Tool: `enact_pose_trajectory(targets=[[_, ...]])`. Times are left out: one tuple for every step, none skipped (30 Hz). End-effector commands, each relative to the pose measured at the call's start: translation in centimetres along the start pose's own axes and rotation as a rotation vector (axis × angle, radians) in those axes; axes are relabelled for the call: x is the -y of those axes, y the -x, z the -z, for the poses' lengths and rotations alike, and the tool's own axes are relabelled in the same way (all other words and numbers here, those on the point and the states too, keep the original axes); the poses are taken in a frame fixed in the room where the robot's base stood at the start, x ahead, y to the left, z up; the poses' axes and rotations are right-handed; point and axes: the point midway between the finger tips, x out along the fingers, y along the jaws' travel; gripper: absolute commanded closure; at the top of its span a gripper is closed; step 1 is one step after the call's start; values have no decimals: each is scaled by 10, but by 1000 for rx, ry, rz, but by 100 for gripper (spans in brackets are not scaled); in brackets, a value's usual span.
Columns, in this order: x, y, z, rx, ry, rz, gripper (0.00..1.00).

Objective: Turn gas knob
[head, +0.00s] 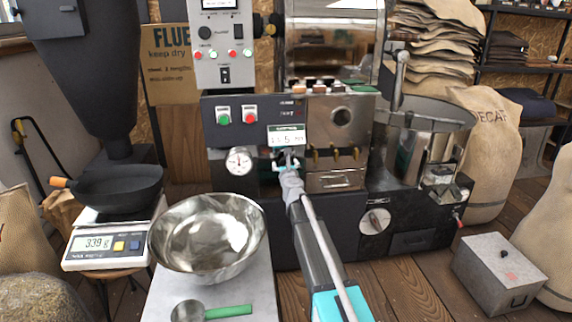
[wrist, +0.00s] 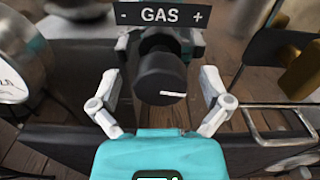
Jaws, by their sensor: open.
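The gas knob (wrist: 158,74) is a dark cylinder with a short white mark low on its face. It sits below a black plate (wrist: 161,15) reading "GAS" between a minus on the left and a plus on the right. My gripper (wrist: 160,55) is open, with one pale finger on each side of the knob. Gaps show between the fingers and the knob's front; contact farther back is unclear. In the head view my gripper (head: 288,164) is at the roaster's front, below a small display (head: 287,136), and the knob cannot be made out behind it.
A round gauge (head: 239,161) is left of my gripper, and a drawer-like metal box (head: 335,180) with brass handles is right. A steel bowl (head: 208,235) and green-handled scoop (head: 212,312) are on the front table. A dial (head: 376,220) sits lower right.

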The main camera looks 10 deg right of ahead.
Motion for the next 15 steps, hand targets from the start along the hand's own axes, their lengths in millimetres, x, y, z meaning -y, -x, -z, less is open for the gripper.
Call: enact_pose_trajectory(targets=[[0, 0, 0, 0, 0, 0, 4], [0, 0, 0, 0, 0, 0, 10], [0, 0, 0, 0, 0, 0, 17], [0, 0, 0, 0, 0, 0, 23], [0, 0, 0, 0, 0, 1, 28], [0, 0, 0, 0, 0, 1, 36], [1, 0, 0, 0, 0, 1, 41], [1, 0, 0, 0, 0, 1, 47], [1, 0, 0, 0, 0, 1, 54], [1, 0, 0, 0, 0, 1, 60], [1, 0, 0, 0, 0, 1, 65], [1, 0, 0, 0, 0, 1, 73], [1, 0, 0, 0, 0, 1, 78], [1, 0, 0, 0, 0, 1, 84], [5, 0, 0, 0, 0, 2, 84]])
